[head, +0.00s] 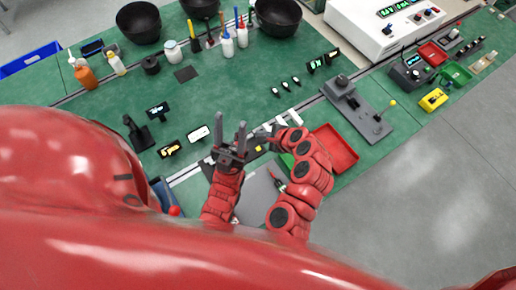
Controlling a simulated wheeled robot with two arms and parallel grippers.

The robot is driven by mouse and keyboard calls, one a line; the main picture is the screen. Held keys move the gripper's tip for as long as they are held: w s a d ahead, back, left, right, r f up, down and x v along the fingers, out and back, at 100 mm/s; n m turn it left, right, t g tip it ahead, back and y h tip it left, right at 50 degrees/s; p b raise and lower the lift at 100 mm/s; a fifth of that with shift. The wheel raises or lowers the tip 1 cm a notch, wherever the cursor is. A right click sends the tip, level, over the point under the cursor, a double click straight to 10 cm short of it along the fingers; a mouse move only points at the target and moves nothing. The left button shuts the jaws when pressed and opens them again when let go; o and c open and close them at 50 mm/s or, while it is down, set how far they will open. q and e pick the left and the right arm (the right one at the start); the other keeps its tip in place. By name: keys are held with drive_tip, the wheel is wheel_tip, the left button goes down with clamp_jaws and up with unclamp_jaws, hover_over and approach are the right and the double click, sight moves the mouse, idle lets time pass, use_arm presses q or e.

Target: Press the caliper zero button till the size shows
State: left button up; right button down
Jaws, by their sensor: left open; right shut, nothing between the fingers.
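My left gripper (230,134) is open, its two grey fingers spread and pointing away from me over the front part of the green bench. My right gripper (259,136) is shut and empty, pointing left, close beside the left gripper's right finger. I cannot pick out the caliper for certain. A dark item with a small yellow patch (259,148) lies just below the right gripper, partly hidden by the arms; I cannot tell whether it is the caliper. No zero button or size reading can be made out.
A red tray (335,149) lies right of my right arm. A grey fixture (357,108) stands behind it. Small displays (198,134) and (157,110) stand left of the grippers. Bottles (86,76) and black bowls (139,22) line the back. The bench middle (225,95) is clear.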

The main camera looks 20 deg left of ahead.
wheel_tip(320, 180, down, 6)
drive_tip(key=b, duration=0.4)
drive_tip(key=shift+f+b, duration=0.2)
drive_tip(key=shift+b, duration=0.15)
drive_tip(key=shift+f+b, duration=0.3)
drive_tip(key=shift+f, duration=0.25)
drive_tip(key=shift+f, duration=0.1)
idle(1.0)
drive_tip(key=shift+f, duration=0.3)
drive_tip(key=shift+f+b, duration=0.4)
drive_tip(key=shift+b, duration=0.05)
idle(0.5)
drive_tip(key=shift+r, duration=0.15)
drive_tip(key=shift+r+p, duration=0.65)
drive_tip(key=shift+p, duration=0.1)
drive_tip(key=shift+r, duration=0.15)
